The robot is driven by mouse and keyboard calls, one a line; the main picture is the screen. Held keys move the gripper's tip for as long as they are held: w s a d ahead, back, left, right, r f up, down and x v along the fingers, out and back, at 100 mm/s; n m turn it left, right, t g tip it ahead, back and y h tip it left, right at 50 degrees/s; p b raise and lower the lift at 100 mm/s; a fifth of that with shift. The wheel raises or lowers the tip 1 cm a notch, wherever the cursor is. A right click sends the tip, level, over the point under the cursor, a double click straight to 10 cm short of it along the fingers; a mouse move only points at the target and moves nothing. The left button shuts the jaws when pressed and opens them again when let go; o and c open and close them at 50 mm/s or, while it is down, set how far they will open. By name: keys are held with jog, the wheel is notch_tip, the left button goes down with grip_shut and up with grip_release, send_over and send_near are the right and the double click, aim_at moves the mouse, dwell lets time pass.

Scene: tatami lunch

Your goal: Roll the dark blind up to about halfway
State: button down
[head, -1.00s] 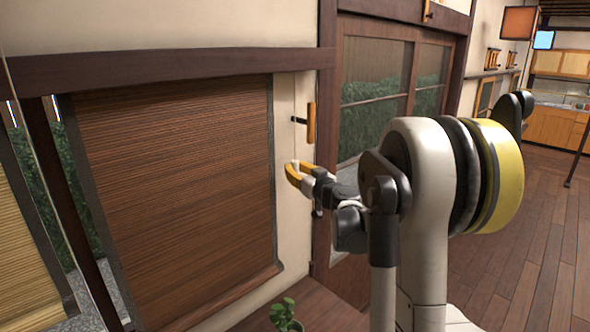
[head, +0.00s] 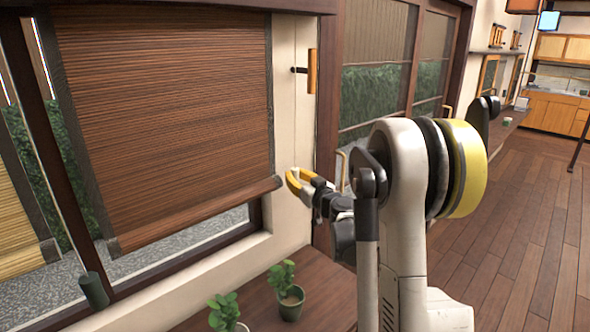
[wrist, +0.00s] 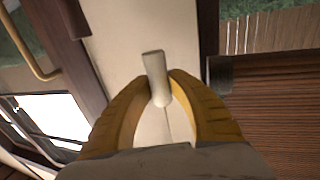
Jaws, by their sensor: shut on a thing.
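The dark blind (head: 170,120) hangs in the window at the left of the head view. Its bottom bar (head: 200,215) is above the sill, with window showing below it. My gripper (head: 293,178) has yellow fingers and is just right of the bar's right end. In the wrist view my gripper (wrist: 160,88) is shut on a pale cord pull (wrist: 154,75), with a thin cord by it. The cord (head: 295,110) runs up the pale wall in the head view. The blind's edge also shows at the right of the wrist view (wrist: 275,115).
A yellow wooden handle (head: 312,72) sticks out from the wall above. A lighter blind (head: 20,225) hangs at far left.

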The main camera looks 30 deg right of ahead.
notch_tip(320, 180, down, 5)
jog(key=shift+f+b, duration=0.1)
jog(key=shift+b, duration=1.1)
jog(key=c, duration=1.2)
grip_release()
jog(key=shift+c, duration=0.2)
jog(key=shift+s, duration=0.1)
jog(key=s+a, duration=0.1)
jog(key=s, duration=1)
jog(key=shift+s+a, duration=0.15)
jog(key=shift+s, duration=0.25)
